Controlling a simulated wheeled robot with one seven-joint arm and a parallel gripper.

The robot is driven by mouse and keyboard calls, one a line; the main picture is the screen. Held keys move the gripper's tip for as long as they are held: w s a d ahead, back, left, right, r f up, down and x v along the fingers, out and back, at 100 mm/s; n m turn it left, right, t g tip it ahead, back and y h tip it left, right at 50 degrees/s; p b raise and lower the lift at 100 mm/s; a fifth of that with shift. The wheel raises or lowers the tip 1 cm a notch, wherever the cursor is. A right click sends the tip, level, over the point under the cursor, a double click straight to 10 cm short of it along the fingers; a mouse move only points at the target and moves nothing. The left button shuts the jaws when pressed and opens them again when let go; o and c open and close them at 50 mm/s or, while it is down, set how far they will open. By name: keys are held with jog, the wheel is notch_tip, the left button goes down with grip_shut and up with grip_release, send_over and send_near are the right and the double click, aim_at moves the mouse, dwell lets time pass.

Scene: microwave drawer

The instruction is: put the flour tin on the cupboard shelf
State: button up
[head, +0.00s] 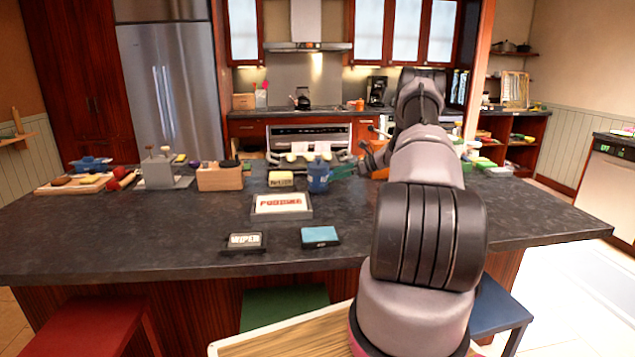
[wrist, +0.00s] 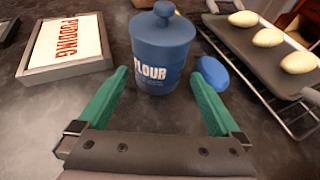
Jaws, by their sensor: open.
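The flour tin (wrist: 160,55) is a blue round canister with a knobbed lid and a white FLOUR label. It stands upright on the dark counter, and it also shows in the head view (head: 318,178). My gripper (wrist: 160,74) is open, its two green fingers pointing at the tin. The fingertips are at either side of the tin's lower body, and I see no firm contact. In the head view the green fingers (head: 343,172) are just right of the tin. Glass-fronted cupboards (head: 368,32) hang on the back wall; their shelves cannot be made out.
A PUDDING box (wrist: 65,42) lies left of the tin. A blue oval piece (wrist: 212,72) is close by the right finger. A tray with eggs (wrist: 265,50) on a wire rack stands right. The counter's front part (head: 150,235) is mostly clear.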

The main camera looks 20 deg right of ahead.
aim_at(324, 178)
jog(key=shift+x, duration=2.9)
